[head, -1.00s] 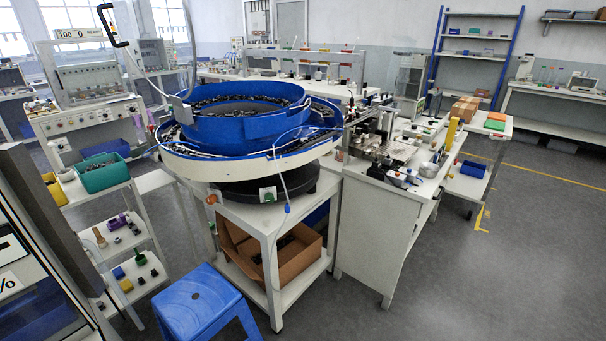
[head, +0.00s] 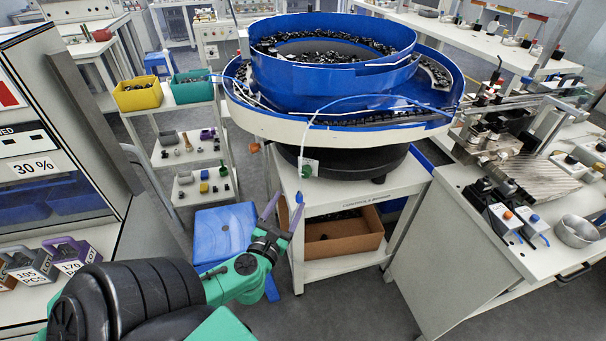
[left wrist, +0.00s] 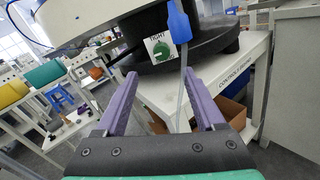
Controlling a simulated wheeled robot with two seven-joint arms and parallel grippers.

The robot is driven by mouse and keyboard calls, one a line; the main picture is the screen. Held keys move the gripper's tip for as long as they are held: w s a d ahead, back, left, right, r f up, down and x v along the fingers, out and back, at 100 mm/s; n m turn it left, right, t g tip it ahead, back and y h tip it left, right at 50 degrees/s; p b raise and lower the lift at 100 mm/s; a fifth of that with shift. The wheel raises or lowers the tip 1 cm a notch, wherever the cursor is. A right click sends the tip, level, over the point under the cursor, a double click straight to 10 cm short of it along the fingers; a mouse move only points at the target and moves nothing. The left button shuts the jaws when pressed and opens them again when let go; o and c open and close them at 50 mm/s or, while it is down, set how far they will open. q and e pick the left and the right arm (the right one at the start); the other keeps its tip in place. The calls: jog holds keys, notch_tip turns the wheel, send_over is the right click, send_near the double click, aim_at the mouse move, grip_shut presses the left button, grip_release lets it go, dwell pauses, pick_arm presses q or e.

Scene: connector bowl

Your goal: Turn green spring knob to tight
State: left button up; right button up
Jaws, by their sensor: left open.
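The green spring knob (head: 307,169) sits on a small white plate on the side of the black base under the blue bowl feeder. In the left wrist view the green knob (left wrist: 161,50) shows close up, with the word TIGHT above it. My left gripper (head: 282,208) is open, its two purple fingers pointing up toward the knob from below. In the wrist view the open fingers (left wrist: 160,82) show nothing between them but a hanging tube, and the knob lies beyond their tips. The right gripper is not in view.
A blue connector (left wrist: 179,22) on a pale tube hangs just right of the knob, overlapping the plate's edge. The blue bowl (head: 330,75) overhangs the knob. The white stand (head: 345,235) holds a cardboard box (head: 345,240). A blue stool (head: 225,232) stands left of it.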

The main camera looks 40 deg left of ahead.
aim_at(304, 174)
pick_arm(q)
jog(key=x, duration=1.2)
jog(key=shift+w, duration=0.25)
grip_shut()
